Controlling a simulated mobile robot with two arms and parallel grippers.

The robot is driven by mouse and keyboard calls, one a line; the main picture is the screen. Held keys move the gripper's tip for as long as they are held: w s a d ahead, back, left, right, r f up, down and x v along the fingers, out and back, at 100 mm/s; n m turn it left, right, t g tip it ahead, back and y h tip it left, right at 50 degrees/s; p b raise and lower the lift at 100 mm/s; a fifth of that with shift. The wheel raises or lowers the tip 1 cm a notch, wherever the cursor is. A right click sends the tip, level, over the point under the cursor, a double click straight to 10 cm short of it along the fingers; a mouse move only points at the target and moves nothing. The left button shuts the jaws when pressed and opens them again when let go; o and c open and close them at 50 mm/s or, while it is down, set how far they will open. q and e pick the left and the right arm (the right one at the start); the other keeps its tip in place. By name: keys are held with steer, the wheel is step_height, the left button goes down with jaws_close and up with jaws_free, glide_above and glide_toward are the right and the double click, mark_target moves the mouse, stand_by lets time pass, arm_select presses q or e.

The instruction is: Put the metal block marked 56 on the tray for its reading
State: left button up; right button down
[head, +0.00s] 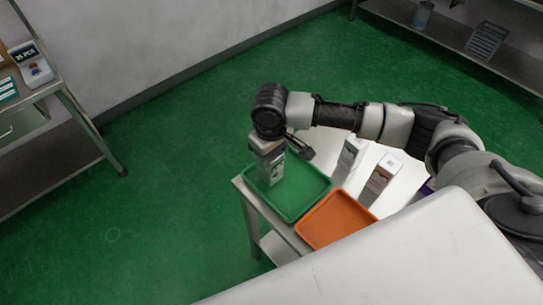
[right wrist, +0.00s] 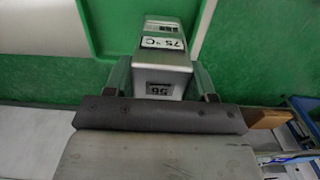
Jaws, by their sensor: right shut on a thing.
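The metal block marked 56 (right wrist: 160,84) is between the fingers of my right gripper (right wrist: 163,72) in the right wrist view. Its upside-down 56 faces the camera, and a label beyond reads 75 °C. In the head view my right gripper (head: 268,152) points down over the green tray (head: 312,195) with the block (head: 277,172) at its tip. The block looks upright, near the tray's left side. I cannot tell whether it touches the tray. An orange tray (head: 335,222) lies beside the green one. My left gripper is not in view.
Two more upright metal blocks stand right of the trays, a farther one (head: 347,158) and a nearer one (head: 380,180). The side table (head: 262,225) ends just left of the green tray. A bench (head: 75,110) stands at left, a shelf (head: 450,40) at upper right. Green floor between is clear.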

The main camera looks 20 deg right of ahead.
steer(key=shift+f, duration=0.95)
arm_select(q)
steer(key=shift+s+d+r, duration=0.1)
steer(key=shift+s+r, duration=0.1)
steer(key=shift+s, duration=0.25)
arm_select(e)
steer(key=shift+f, duration=0.1)
steer(key=shift+c, duration=1.8)
jaws_free()
steer(key=shift+f, duration=0.15)
step_height(320, 180, up, 12)
steer(key=shift+r+b, duration=0.15)
steer(key=shift+b, duration=0.6)
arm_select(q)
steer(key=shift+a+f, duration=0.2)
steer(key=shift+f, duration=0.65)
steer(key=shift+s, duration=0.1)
